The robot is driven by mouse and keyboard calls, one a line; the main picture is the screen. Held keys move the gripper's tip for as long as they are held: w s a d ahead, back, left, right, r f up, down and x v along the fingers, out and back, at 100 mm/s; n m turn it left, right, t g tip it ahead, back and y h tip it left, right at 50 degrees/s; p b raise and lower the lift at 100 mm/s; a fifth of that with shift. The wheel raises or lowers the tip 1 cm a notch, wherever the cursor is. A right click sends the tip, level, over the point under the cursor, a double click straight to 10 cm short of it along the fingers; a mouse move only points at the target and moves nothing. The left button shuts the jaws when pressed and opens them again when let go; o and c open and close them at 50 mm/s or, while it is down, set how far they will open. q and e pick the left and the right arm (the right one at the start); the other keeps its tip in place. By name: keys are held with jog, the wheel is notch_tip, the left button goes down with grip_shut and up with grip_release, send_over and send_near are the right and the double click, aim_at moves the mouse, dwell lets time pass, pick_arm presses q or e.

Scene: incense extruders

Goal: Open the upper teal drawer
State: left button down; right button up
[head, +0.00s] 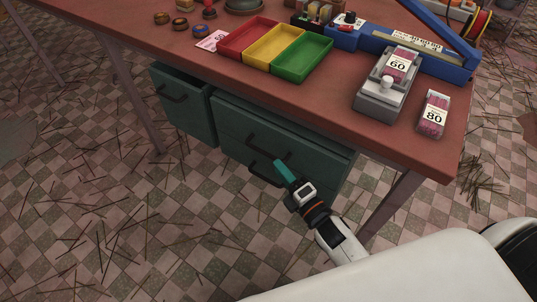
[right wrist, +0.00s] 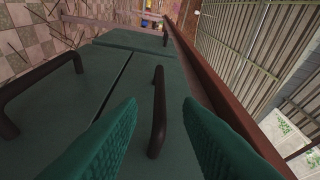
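The upper teal drawer (head: 250,122) is the top front of a dark teal two-drawer unit under the red-brown table, and it looks shut. Its dark bar handle (right wrist: 158,112) runs between the two fingers in the right wrist view. My right gripper (head: 279,164) has teal fingers and is open at this unit's front. The fingers lie on either side of the upper handle without visibly closing on it; I cannot tell whether they touch it. The lower drawer's handle (right wrist: 38,88) is left of the fingers in the right wrist view. My left gripper is not in view.
Another teal drawer unit (head: 183,110) with a handle stands to the left. The table edge (right wrist: 205,85) runs close above the drawers. A table leg (head: 392,205) stands right of my gripper. Red, yellow and green trays (head: 318,43) sit on top. The floor in front has only scattered sticks.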

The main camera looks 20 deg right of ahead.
aim_at(269, 154)
jog(key=x, duration=0.6)
jog(key=shift+w, duration=0.15)
grip_shut()
